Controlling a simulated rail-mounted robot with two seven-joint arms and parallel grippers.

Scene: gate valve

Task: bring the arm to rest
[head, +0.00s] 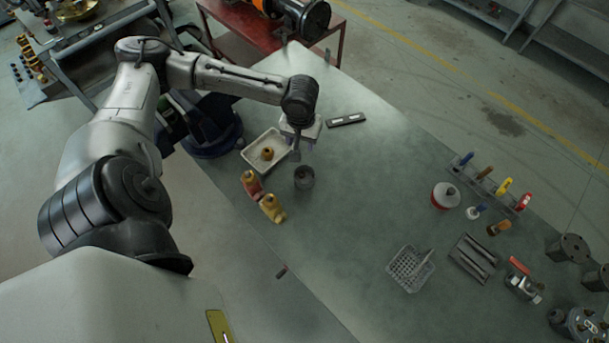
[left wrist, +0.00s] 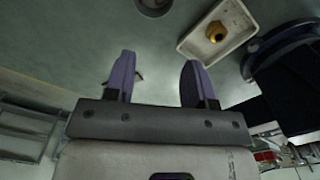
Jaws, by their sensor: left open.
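My left arm reaches in from the left of the head view and over the green-grey table (head: 340,230). My left gripper (head: 297,152) points down above the table, beside a white tray (head: 252,157) and a dark grey cup (head: 304,178). In the left wrist view its two purple-grey fingers (left wrist: 158,80) stand wide apart with nothing between them. The tray (left wrist: 190,42) holds a small brass-coloured part (left wrist: 216,32). The cup's round edge (left wrist: 154,6) shows at the top of that view. My right gripper is not in view.
A dark bar (head: 346,120) lies behind the gripper. The table's middle is clear.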

